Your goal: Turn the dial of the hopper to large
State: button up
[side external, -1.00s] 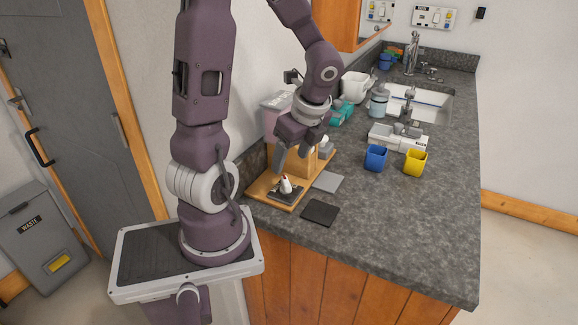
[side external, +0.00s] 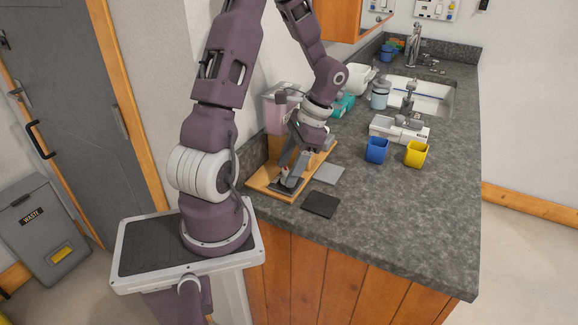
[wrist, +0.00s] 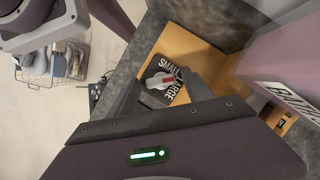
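The hopper (side external: 276,112) has a pinkish see-through bin and stands on a wooden board (side external: 262,184) at the counter's near left corner. Its dial (wrist: 157,82) is a white knob with a red mark on a dark plate (wrist: 150,69). The plate reads SMALL, and a second, partly hidden word ends in RGE. I cannot tell which word the mark points to. My gripper (side external: 289,180) is low over the plate, pointing down. In the wrist view its fingers (wrist: 165,92) are apart, one on each side of the knob. I cannot tell whether they touch it.
A grey pad (side external: 329,174) and a dark pad (side external: 320,204) lie right of the board. A blue cup (side external: 376,150), a yellow cup (side external: 416,154) and a white scale-like device (side external: 398,130) stand farther right. The front right of the counter is clear.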

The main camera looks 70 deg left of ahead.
aim_at(299, 183)
grip_shut()
jog(key=m, duration=0.2)
jog(key=m+y, duration=0.1)
jog(key=m, duration=0.1)
jog(key=shift+d+m+t+y, duration=0.1)
jog(key=shift+m+t+y, duration=0.2)
jog(key=shift+o, duration=0.9)
grip_release()
jog(key=v, duration=0.7)
